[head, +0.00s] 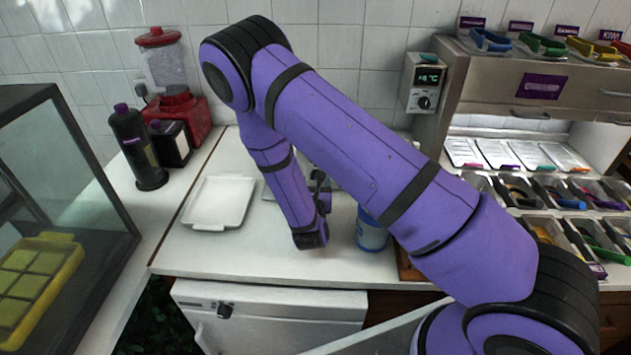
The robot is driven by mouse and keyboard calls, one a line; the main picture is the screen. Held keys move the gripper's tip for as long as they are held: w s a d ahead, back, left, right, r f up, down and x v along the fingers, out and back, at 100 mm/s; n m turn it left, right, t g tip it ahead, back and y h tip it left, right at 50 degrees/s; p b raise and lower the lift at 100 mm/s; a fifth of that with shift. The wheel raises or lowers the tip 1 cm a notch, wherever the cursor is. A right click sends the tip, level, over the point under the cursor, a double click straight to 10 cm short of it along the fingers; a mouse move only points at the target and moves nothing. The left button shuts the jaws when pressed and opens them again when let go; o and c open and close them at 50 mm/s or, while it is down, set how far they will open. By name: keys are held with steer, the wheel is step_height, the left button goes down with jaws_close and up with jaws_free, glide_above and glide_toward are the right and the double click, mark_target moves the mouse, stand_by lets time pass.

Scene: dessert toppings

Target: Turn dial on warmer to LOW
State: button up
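I cannot tell for sure which thing is the warmer. A black dial (225,310) sits on the front of a white appliance (285,312) under the counter. Another black dial (424,103) is on a wall box (423,80) whose display reads about -18 °C. Neither dial's setting can be read. My gripper (323,188) is low over the counter, near the middle of the head view, apart from both dials. It is small, dark and partly hidden by my wrist, so its opening does not show. My arm hides part of the counter behind it.
A white tray (218,203) lies on the counter, left of my wrist. A blue-and-white tub (371,232) stands right of it. A red blender (172,85), dark bottles (138,150) and a glass case (60,200) are left. Topping bins (560,190) fill the right.

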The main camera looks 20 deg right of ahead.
steer(key=shift+w+d, duration=0.3)
steer(key=shift+w, duration=0.35)
steer(key=c, duration=0.9)
steer(key=shift+c, duration=0.2)
steer(key=shift+n, duration=0.3)
steer(key=n, duration=0.3)
steer(key=shift+a+n, duration=0.1)
steer(key=shift+n, duration=0.2)
steer(key=shift+f+n, duration=0.1)
steer(key=shift+n, duration=2.1)
